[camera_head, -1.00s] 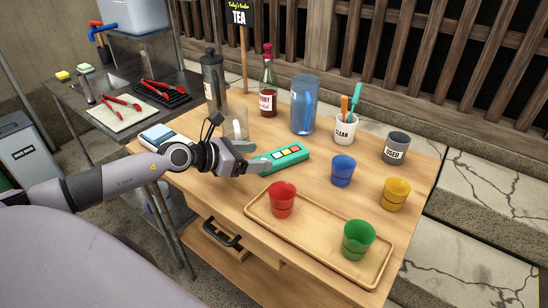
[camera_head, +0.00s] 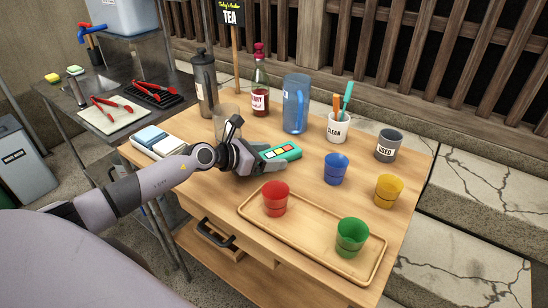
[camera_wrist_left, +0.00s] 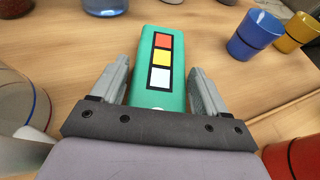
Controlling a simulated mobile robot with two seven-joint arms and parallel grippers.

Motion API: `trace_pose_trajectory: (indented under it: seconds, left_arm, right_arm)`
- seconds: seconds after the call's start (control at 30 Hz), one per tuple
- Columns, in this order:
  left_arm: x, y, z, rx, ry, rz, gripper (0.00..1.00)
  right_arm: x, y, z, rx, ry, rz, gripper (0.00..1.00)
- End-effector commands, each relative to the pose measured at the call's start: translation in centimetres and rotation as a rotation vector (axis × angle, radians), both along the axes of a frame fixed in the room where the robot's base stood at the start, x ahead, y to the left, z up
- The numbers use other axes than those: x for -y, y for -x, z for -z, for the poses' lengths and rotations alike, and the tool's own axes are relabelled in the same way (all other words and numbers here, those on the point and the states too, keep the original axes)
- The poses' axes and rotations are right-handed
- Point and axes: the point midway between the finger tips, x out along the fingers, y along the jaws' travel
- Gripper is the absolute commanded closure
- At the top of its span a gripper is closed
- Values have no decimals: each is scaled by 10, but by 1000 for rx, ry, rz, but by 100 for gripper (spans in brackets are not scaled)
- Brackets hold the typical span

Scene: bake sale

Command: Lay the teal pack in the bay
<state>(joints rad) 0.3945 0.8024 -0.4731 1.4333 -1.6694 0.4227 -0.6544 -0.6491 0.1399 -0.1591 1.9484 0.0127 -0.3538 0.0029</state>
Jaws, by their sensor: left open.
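The teal pack (camera_head: 287,151), with red, yellow and white squares on top, lies on the wooden table. My left gripper (camera_head: 268,160) is open at the pack's near end and hides part of it in the head view. In the left wrist view the teal pack (camera_wrist_left: 151,92) lies between the two open fingers of the gripper (camera_wrist_left: 160,66), with a gap visible on each side. I cannot tell which place is the bay. My right gripper is not in view.
A clear glass (camera_head: 224,117) stands close behind the gripper. A blue pitcher (camera_head: 296,103) and a bottle (camera_head: 260,90) stand at the back. A wooden tray (camera_head: 305,236) holds a red cup (camera_head: 275,198) and a green cup (camera_head: 352,237). A blue cup (camera_head: 335,168) stands right of the pack.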

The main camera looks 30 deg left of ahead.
Motion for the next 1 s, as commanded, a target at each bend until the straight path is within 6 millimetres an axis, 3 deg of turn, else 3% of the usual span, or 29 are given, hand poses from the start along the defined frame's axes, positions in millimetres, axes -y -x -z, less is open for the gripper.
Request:
trace_pose_trajectory:
  seconds: [0.03,0.17,0.27,0.47,0.67,0.87,1.0]
  left_arm:
    - [0,0,0,0,0,0,26]
    - [0,0,0,0,0,0,68]
    - [0,0,-1,3,1,-1,78]
    - [0,0,-2,3,1,-1,78]
    - [-1,0,-17,4,-2,-1,78]
    - [-1,-1,-52,7,-3,1,78]
    - [-1,-1,-87,10,-2,1,78]
  right_arm:
    - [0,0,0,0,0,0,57]
    - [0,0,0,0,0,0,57]
    - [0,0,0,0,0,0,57]
    - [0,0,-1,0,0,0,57]
    - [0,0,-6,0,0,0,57]
    - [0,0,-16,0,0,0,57]
    - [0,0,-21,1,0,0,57]
